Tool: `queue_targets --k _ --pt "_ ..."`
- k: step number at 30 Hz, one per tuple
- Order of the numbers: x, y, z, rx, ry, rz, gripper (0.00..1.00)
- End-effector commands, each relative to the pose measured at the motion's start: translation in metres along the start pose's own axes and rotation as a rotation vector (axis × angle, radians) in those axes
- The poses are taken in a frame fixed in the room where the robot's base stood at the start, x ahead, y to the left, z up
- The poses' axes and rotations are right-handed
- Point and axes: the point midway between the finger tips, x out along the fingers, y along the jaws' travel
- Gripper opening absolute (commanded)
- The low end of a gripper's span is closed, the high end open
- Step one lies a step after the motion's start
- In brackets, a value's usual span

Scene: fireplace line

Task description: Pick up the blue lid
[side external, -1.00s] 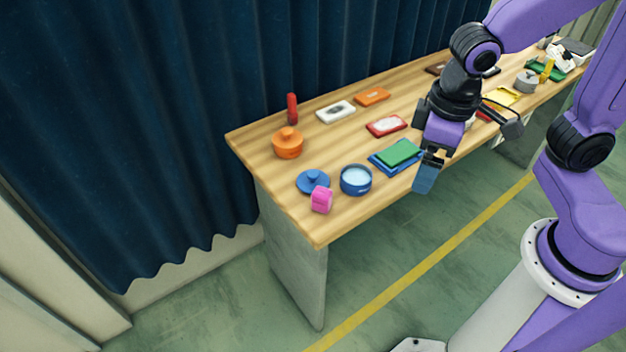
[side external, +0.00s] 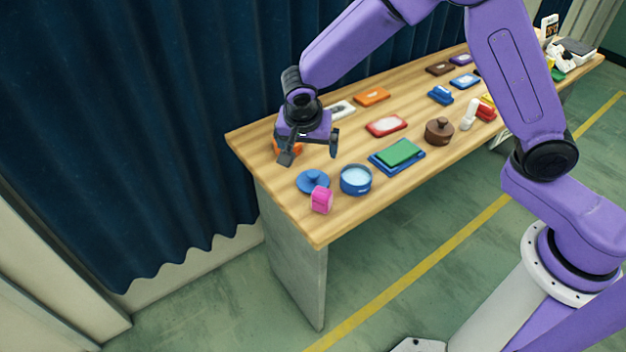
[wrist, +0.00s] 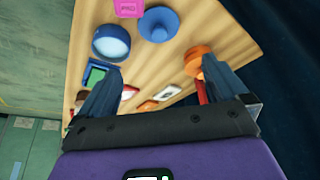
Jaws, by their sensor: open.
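The blue lid (side external: 312,181) lies on the wooden table near its left end, round with a small knob on top. It also shows at the top of the wrist view (wrist: 159,24). My gripper (side external: 310,158) is above the table, behind and above the lid in the side view, with its fingers spread and nothing between them. In the wrist view the two fingers (wrist: 152,92) are wide apart, and the lid is beyond them. In the side view my gripper partly hides an orange pot.
A blue round container (side external: 356,181) and a pink block (side external: 321,200) are close beside the lid. The orange pot (wrist: 195,62) is near the right finger in the wrist view. A green block (side external: 399,152) on a blue base and a brown pot (side external: 439,131) are farther right.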

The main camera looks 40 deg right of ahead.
Motion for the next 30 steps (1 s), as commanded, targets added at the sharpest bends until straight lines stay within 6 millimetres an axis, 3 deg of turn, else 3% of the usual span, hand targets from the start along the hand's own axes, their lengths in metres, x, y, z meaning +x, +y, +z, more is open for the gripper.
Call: queue_targets --k 13,23,30 --pt "0.084 0.002 0.000 -0.002 -0.002 0.004 1.00" --pt "0.109 0.001 0.000 -0.002 -0.002 0.000 1.00" --pt "0.139 0.002 0.000 -0.003 -0.003 0.003 1.00"
